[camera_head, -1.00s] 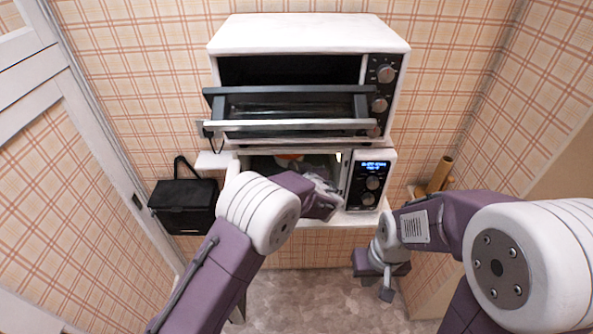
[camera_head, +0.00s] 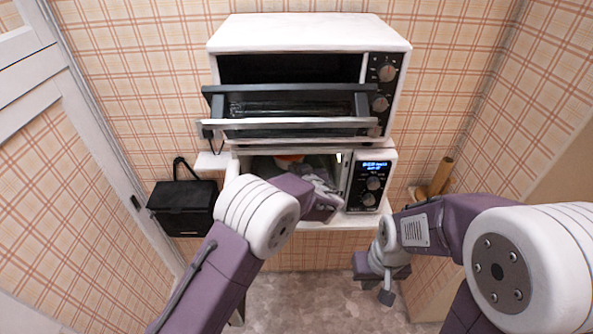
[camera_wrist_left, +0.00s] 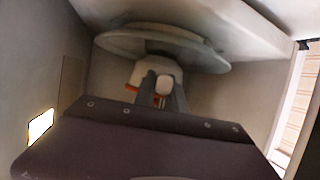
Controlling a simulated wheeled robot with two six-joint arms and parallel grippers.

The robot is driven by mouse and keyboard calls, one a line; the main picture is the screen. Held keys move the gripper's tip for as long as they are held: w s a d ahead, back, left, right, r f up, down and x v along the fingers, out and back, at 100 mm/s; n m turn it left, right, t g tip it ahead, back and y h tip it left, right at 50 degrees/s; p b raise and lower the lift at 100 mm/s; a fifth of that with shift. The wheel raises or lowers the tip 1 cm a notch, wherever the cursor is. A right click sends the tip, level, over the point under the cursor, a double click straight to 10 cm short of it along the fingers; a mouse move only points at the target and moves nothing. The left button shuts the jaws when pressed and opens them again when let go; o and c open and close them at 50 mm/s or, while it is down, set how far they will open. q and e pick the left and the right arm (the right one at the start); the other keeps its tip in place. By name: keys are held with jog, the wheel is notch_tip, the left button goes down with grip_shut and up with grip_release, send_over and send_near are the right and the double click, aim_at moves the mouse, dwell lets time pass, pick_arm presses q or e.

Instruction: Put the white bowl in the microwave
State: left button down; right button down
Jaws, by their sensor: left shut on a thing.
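The microwave (camera_head: 387,153) stands open below the toaster oven, with its cavity lit. My left gripper (camera_wrist_left: 163,95) reaches inside it; in the head view the fingertips are hidden behind my wrist. In the left wrist view its fingers close on a small white piece with orange beside it, which I take for the white bowl (camera_wrist_left: 163,83); most of it is hidden. White and orange also show in the cavity in the head view. A grey round plate (camera_wrist_left: 110,42) lies close to the fingers.
A white toaster oven (camera_head: 310,32) with its dark door tilted open is right above the microwave. A black bag (camera_head: 183,207) is at the left. Brown rolls (camera_head: 440,174) stand at the right. The floor in front is clear.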

pick_arm(q)
jog(key=shift+f+b, duration=0.2)
jog(key=shift+b, duration=0.3)
jog(key=c, duration=1.3)
grip_release()
jog(key=shift+s, duration=0.1)
jog(key=shift+s+d+b, duration=0.15)
jog(key=shift+s+b, duration=0.2)
jog(key=shift+b, duration=0.05)
jog(key=b+v, duration=0.3)
jog(key=v, duration=0.5)
jog(key=shift+r, duration=0.2)
jog(key=shift+s, duration=0.1)
